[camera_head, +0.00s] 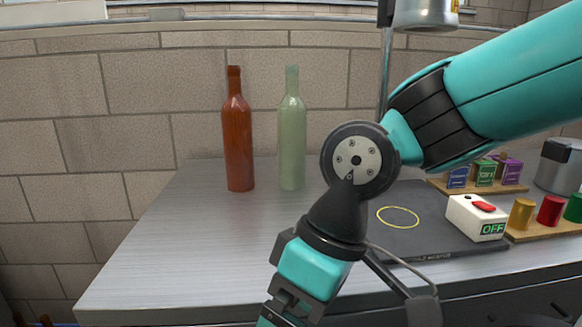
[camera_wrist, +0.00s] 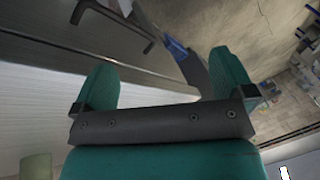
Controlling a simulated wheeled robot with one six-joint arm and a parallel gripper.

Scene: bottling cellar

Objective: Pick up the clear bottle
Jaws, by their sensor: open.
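A pale green, see-through bottle (camera_head: 291,130) stands upright on the grey counter; it is the clearest bottle in view. A red-brown bottle (camera_head: 238,130) stands upright just left of it, with a narrow gap between them. My gripper (camera_wrist: 162,78) shows in the wrist view with its two teal fingers wide apart and nothing between them. In the head view my arm bends down in front of the counter, and the fingers are out of frame. A pale greenish round shape (camera_wrist: 36,166) is cut off at the wrist view's lower left; I cannot tell what it is.
The counter (camera_head: 190,240) is clear at left. Right are a dark mat (camera_head: 440,245) with a yellow ring, a white OFF switch box (camera_head: 477,218), colored cylinders (camera_head: 550,210) on a board, labelled blocks (camera_head: 484,172) and a grey pot (camera_head: 562,165). A metal head (camera_head: 425,14) hangs above.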

